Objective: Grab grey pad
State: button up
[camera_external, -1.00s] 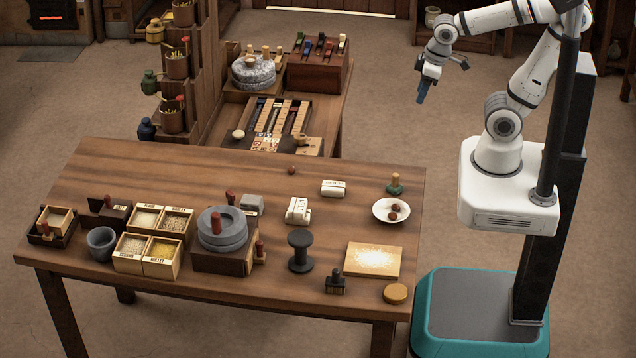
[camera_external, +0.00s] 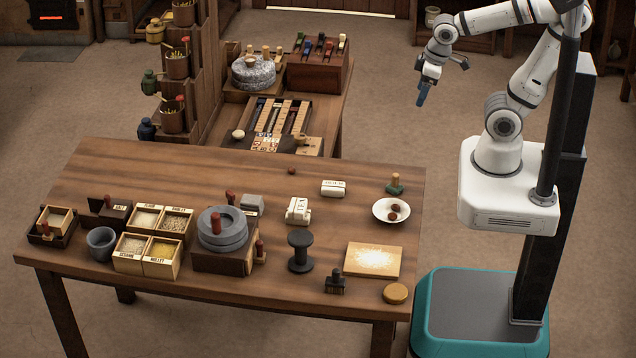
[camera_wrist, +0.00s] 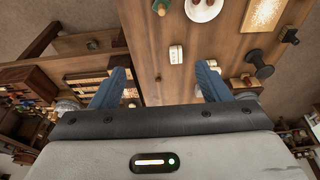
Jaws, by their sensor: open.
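A small grey block (camera_external: 253,201), which looks like the grey pad, lies on the wooden table just behind and right of the round grey quern (camera_external: 222,231). A pale label shows on its near side. My gripper (camera_external: 423,92) hangs in the air beyond the table's back right corner, far from the grey block and touching nothing. In the wrist view its two blue fingers (camera_wrist: 160,70) are apart with nothing held between them. I cannot clearly make out the grey block in the wrist view.
White packets (camera_external: 298,210), a dark spool (camera_external: 300,252), a brush (camera_external: 335,283), a plate (camera_external: 380,211) and a pale board (camera_external: 388,262) stand on the table's right half. Grain boxes (camera_external: 160,268) and a grey mortar (camera_external: 101,243) crowd the left. The back left of the tabletop is clear.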

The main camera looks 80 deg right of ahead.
jog(key=t+b, duration=0.1)
jog(key=b, duration=0.8)
send_over(252, 199)
jog(key=s, duration=0.3)
jog(key=f, duration=2.5)
jog(key=shift+w+d+f, duration=0.15)
jog(key=shift+w+d, duration=0.1)
jog(key=shift+d, duration=0.05)
jog(key=x, duration=0.7)
jog(key=shift+w+a+f+p, duration=0.2)
jog(key=shift+a+p, duration=0.1)
jog(key=shift+p, duration=0.1)
jog(key=shift+t, duration=0.3)
